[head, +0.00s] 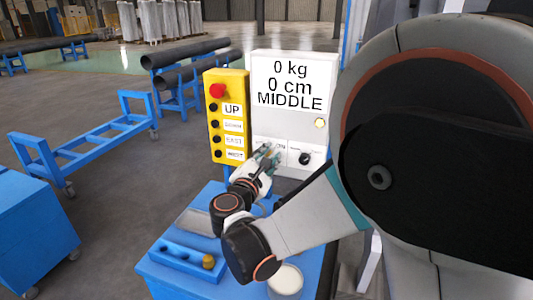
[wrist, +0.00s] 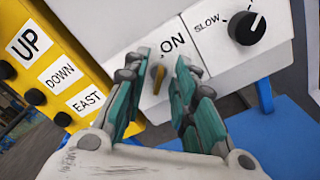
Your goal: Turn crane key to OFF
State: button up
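The crane key (wrist: 158,80) is a small brass-coloured piece on the white control box (head: 291,95). The word ON is printed just above and to the right of it in the wrist view. My gripper (wrist: 162,68) is open, its two teal-padded fingers on either side of the key, with gaps visible between them and it. In the head view my gripper (head: 265,157) is at the lower left of the box face and hides the key. Any OFF label is hidden or out of view.
A yellow button pendant (head: 228,115) with a red button (head: 217,90) stands just left of the box. A black speed knob (head: 305,158) is right of the key. Below are a blue cabinet (head: 165,285) and a white cup (head: 285,281).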

grip_shut()
jog(key=shift+n, duration=0.4)
jog(key=n, duration=0.2)
jog(key=shift+a+r+n, duration=0.1)
jog(key=shift+n, duration=0.3)
jog(key=n, duration=0.3)
jog(key=shift+w+a+n, duration=0.1)
jog(key=shift+n, duration=0.2)
jog(key=n, duration=1)
jog(key=shift+w+a, duration=0.1)
jog(key=shift+a, duration=0.2)
jog(key=shift+n, duration=0.4)
